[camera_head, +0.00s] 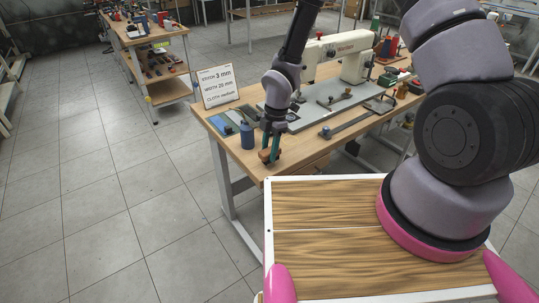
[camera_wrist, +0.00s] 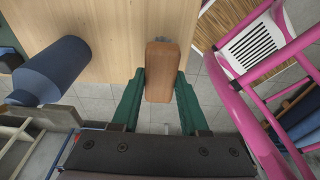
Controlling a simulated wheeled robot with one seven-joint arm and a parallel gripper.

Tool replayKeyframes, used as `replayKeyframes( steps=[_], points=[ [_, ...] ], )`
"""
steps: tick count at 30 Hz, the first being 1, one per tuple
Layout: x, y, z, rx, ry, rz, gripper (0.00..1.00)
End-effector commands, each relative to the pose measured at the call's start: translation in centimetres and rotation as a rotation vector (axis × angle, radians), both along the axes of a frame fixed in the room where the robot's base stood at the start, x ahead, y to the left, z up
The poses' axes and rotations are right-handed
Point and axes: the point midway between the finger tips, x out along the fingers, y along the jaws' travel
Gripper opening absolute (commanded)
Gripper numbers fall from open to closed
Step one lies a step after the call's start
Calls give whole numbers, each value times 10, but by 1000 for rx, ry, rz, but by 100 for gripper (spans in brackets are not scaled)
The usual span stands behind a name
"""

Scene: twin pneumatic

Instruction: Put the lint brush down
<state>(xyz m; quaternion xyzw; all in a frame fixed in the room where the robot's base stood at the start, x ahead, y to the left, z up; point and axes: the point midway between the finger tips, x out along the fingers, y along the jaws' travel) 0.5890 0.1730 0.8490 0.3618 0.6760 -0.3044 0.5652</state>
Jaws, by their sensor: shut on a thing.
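The lint brush (camera_head: 264,156) is a small brown block near the front left corner of the wooden worktable (camera_head: 232,148). In the wrist view the brush (camera_wrist: 161,62) sits between the green fingers of my gripper (camera_wrist: 160,82). My gripper (camera_head: 270,147) points down and is shut on the brush. The brush overlaps the table edge in the wrist view, its far end over the wood and its near end over floor. I cannot tell whether it touches the tabletop. Its underside is hidden.
A blue spool (camera_head: 247,136) stands left of my gripper, also in the wrist view (camera_wrist: 52,72). Behind are a white sign (camera_head: 217,85), a sewing machine (camera_head: 345,55) and a grey plate (camera_head: 310,104) with metal parts. Bare wood lies around the front corner.

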Motion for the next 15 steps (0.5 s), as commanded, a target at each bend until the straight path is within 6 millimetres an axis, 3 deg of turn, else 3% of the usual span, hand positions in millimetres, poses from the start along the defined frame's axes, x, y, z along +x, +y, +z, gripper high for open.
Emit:
replayKeyframes(
  steps=[4, 14, 15],
  points=[
    [0, 0, -19, 0, 0, -1, 0],
    [0, 0, -22, 0, 0, -1, 0],
    [0, 0, -22, 0, -1, -1, 55]
  ],
)
